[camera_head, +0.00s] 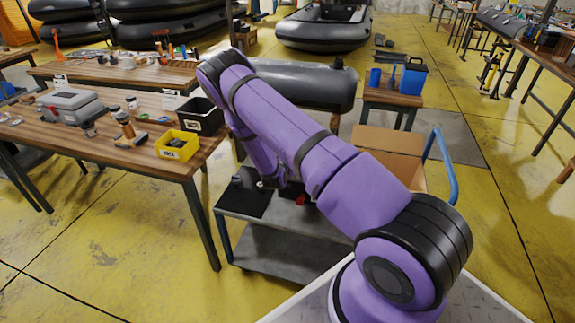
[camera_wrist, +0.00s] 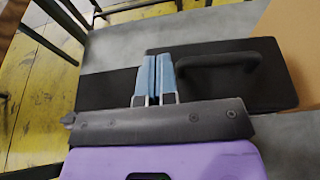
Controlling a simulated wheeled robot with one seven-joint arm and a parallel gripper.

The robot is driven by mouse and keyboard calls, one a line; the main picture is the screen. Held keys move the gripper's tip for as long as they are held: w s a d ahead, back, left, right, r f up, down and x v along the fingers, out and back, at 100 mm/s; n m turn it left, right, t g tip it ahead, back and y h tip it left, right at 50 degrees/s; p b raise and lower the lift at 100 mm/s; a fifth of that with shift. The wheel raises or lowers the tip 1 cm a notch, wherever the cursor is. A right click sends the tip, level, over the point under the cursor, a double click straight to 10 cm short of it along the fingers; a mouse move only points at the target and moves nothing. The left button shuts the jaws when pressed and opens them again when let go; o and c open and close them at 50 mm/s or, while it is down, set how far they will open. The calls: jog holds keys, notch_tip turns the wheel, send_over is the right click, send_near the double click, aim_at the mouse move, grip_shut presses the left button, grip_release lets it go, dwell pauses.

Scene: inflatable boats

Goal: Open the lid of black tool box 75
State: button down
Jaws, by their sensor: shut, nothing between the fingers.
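The black tool box shows in the wrist view as a dark flat body (camera_wrist: 275,85) with a black bar handle (camera_wrist: 218,61) on it. My gripper (camera_wrist: 153,78) has blue fingertips pressed together. They appear over the dark body, just left of the handle, with nothing between them. I cannot tell whether they touch it. In the head view my purple arm hides the gripper and most of the box. A black flat surface (camera_head: 246,193) and a small red piece (camera_head: 301,200) show on the cart there. I cannot tell how the lid stands.
The grey cart (camera_head: 270,250) carries the black surface. An open cardboard box (camera_head: 388,143) and a blue cart handle (camera_head: 445,165) are at its right. A wooden workbench (camera_head: 100,150) with a yellow bin (camera_head: 178,145) and a black bin (camera_head: 200,116) stands at the left.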

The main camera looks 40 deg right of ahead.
jog(key=shift+w+d+r, duration=0.15)
jog(key=shift+d, duration=0.05)
dwell(0.3)
jog(key=shift+w+d+r, duration=0.3)
jog(key=shift+w+d, duration=0.1)
jog(key=shift+d, duration=0.1)
jog(key=shift+w+d+r, duration=0.25)
jog(key=shift+w+d, duration=0.1)
jog(key=shift+d, duration=0.1)
jog(key=shift+d, duration=0.1)
jog(key=shift+w+d+r, duration=0.2)
jog(key=shift+w+d, duration=0.25)
jog(key=shift+d, duration=0.1)
jog(key=shift+w+d+r, duration=0.15)
jog(key=shift+w+d, duration=0.3)
jog(key=shift+d, duration=0.05)
jog(key=shift+w+d, duration=0.75)
jog(key=shift+d, duration=0.25)
jog(key=shift+d, duration=0.1)
